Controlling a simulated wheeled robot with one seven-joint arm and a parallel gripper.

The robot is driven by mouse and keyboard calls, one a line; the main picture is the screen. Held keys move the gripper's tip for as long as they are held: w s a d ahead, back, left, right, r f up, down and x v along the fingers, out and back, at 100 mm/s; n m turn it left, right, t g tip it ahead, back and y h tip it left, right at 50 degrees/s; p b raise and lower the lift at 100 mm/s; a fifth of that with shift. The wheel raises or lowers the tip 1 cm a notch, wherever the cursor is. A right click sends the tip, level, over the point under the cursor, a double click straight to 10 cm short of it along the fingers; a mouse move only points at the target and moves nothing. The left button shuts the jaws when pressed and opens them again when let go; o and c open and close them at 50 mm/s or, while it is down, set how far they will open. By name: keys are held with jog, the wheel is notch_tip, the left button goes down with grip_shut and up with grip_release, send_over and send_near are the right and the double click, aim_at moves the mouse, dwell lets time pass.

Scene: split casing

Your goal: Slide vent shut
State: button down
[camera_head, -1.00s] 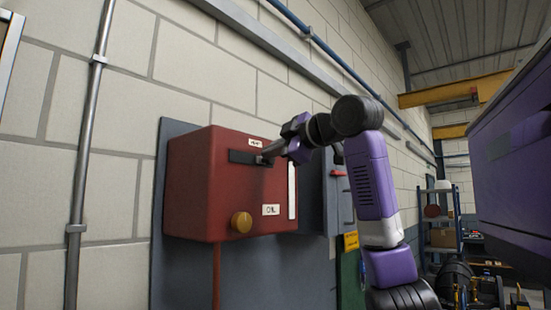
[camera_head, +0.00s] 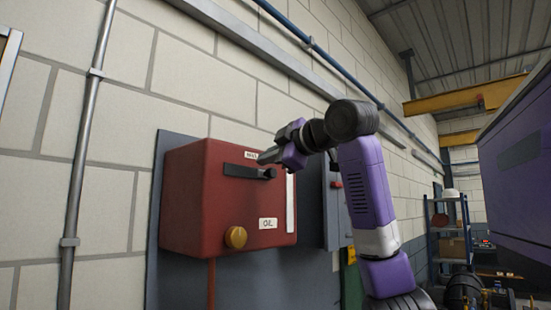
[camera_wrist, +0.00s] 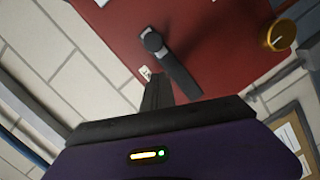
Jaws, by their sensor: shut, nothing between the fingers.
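The vent is a black slide bar (camera_head: 243,171) on the upper front of a red box (camera_head: 190,200), below a small white label. A dark round knob (camera_head: 268,174) stands out at the bar's right end. In the wrist view the bar (camera_wrist: 182,75) runs diagonally, with the knob (camera_wrist: 152,41) at its upper-left end. My gripper (camera_head: 264,158) is just above the knob in the head view. Its fingers (camera_wrist: 157,90) are together and empty in the wrist view. They point toward the knob and look apart from it.
A vertical pipe (camera_head: 82,160) runs up the block wall at left. A large purple body (camera_head: 515,165) fills the right.

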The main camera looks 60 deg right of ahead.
jog(key=a+b+v, duration=0.1)
jog(key=b+v, duration=0.3)
jog(key=v, duration=0.6)
jog(key=shift+r, duration=0.3)
jog(key=shift+w, duration=0.15)
